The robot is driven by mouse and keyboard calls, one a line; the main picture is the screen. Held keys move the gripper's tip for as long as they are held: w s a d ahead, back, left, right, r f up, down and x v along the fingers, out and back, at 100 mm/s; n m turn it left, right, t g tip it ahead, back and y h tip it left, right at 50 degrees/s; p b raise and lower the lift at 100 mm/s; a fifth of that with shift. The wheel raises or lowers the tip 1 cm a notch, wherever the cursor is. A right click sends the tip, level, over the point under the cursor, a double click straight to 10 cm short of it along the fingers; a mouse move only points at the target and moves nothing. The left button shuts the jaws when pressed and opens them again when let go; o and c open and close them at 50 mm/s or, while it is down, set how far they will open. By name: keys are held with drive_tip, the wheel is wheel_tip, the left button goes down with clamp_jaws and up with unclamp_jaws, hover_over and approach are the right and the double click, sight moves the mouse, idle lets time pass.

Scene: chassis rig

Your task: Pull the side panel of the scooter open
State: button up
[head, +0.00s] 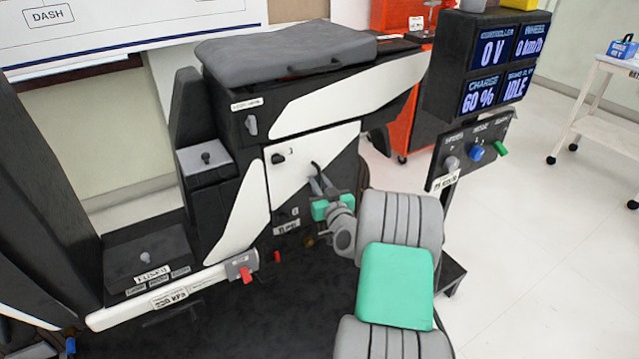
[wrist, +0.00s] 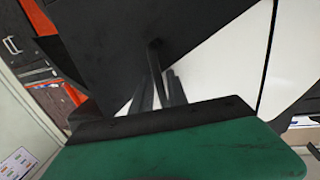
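The scooter's side panel (head: 335,143) is white and sits in the black body below the seat, looking flush with it. A small black knob (head: 279,157) is near its upper left. My gripper (head: 317,176) is at the panel's middle, its dark fingers against or just in front of a dark, curved handle-like part. In the wrist view, the fingers (wrist: 160,92) look close together and reach toward a small dark part (wrist: 154,46); white panel surface (wrist: 222,62) shows to the right. I cannot tell whether the fingers hold the handle, as they and it are both dark and overlap.
The scooter's grey seat (head: 310,50) is above the panel. A display box (head: 490,65) and a lever panel (head: 470,150) stand to the right.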

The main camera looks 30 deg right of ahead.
drive_tip(key=shift+c, duration=0.6)
clamp_jaws()
idle(0.8)
